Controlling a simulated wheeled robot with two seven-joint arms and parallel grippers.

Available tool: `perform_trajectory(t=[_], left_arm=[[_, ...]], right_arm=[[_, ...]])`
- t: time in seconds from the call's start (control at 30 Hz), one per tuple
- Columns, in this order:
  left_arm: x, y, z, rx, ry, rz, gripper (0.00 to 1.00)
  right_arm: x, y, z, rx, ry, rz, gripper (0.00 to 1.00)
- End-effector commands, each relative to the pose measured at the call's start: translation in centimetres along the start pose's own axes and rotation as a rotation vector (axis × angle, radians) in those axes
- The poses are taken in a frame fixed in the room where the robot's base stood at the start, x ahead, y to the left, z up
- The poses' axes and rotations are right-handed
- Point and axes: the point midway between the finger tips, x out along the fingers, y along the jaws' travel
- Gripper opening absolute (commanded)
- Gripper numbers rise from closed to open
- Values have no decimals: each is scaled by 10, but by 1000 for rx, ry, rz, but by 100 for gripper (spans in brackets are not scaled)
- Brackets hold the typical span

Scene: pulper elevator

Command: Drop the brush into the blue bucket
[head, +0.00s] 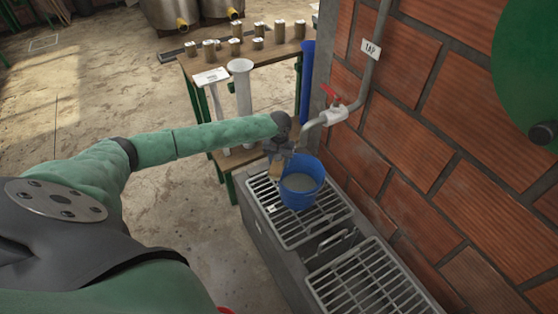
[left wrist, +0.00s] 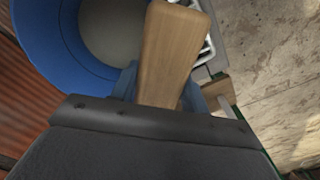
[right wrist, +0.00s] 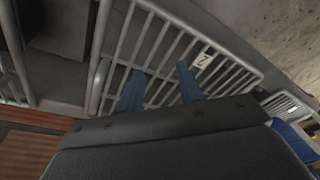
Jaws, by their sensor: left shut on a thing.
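The blue bucket (head: 300,196) stands upright on a metal grate below the tap, with greyish water in it. It also shows in the left wrist view (left wrist: 50,42). My left gripper (head: 277,153) is just left of the bucket's rim. It is shut on the wooden part of the brush (left wrist: 168,50), which extends beside the bucket opening in the left wrist view; the bristles are not clearly visible. In the head view the brush (head: 276,170) hangs below the gripper. My right gripper (right wrist: 160,88) is open and empty over a grate, seen only in the right wrist view.
The tap pipe (head: 312,125) with a red handle (head: 333,95) comes close to my left gripper from the brick wall (head: 430,120). A second grate (head: 370,280) lies nearer. A wooden table (head: 215,68) with several small cans stands behind.

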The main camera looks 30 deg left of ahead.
Motion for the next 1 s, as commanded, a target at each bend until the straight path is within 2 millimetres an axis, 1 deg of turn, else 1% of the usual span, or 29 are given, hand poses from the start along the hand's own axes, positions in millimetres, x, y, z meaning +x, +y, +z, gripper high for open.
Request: perform_trajectory(t=[0.03,0.07,0.1,0.17,0.47,0.63,0.67,0.7,0.73,1.0], left_arm=[[0,0,0,0,0,0,24],[0,0,0,0,0,0,47],[0,0,0,0,0,0,55],[0,0,0,0,0,0,67],[0,0,0,0,1,0,67],[-6,0,0,1,2,0,67],[-7,0,0,1,2,0,67],[-10,0,0,1,2,0,67],[-12,0,0,1,2,0,67],[-68,1,-1,1,3,2,67]], right_arm=[[1,0,1,0,-2,0,36],[1,0,1,0,-3,0,36],[2,0,2,0,-4,0,36],[2,0,3,0,-5,-1,36],[3,-1,10,1,-13,-2,36],[1,-2,12,1,-20,-3,36],[-6,-2,9,1,-15,-3,36],[-21,-3,3,3,-1,-5,36],[-28,-4,1,3,2,-6,36],[-75,-7,2,3,5,-11,36]])
